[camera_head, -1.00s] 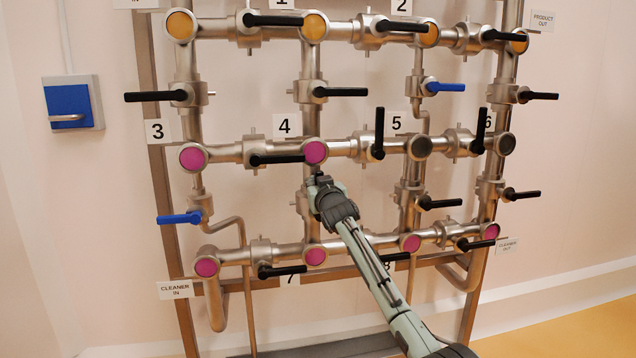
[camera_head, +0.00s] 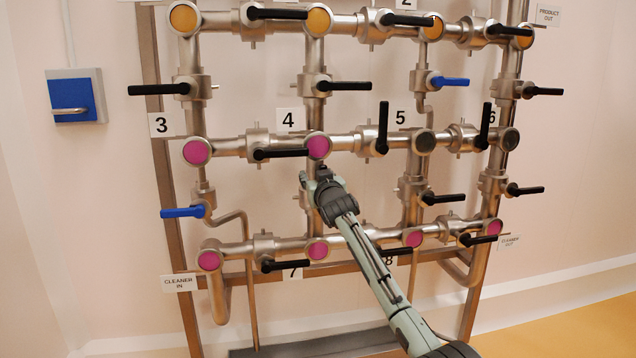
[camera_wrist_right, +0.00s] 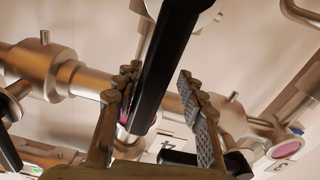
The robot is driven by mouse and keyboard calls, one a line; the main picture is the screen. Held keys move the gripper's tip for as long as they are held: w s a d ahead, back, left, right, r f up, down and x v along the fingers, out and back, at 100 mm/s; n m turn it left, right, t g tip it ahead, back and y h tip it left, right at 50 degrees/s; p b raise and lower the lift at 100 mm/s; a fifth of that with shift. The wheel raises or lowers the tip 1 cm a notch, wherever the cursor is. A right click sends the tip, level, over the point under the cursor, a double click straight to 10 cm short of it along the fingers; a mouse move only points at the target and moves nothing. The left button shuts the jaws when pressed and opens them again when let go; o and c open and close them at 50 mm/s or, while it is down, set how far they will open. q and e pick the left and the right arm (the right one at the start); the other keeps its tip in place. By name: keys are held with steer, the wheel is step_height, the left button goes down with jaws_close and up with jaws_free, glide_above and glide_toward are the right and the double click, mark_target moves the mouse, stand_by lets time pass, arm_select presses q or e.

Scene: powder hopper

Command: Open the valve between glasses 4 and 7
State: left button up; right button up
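Magenta glass 4 (camera_head: 318,146) and the lower magenta glass 7 (camera_head: 317,249) sit on one vertical pipe. The valve between them is mostly hidden behind my right gripper (camera_head: 309,182), and its handle cannot be made out in the head view. In the right wrist view, a black handle (camera_wrist_right: 165,60) runs lengthwise between the two fingers of my right gripper (camera_wrist_right: 158,76). The fingers stand apart, with a visible gap on the right side of the handle. The left finger looks close to it; contact cannot be told. My left gripper is not in view.
Other black handles are close by: one left below glass 4 (camera_head: 281,154), one near label 7 (camera_head: 284,266) and an upright one (camera_head: 383,128) to the right. A blue handle (camera_head: 182,212) is further left. A blue wall box (camera_head: 76,96) hangs at far left.

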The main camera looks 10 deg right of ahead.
steer(key=s, duration=1.1)
steer(key=shift+s+d, duration=0.15)
steer(key=shift+s, duration=0.2)
steer(key=shift+f, duration=0.1)
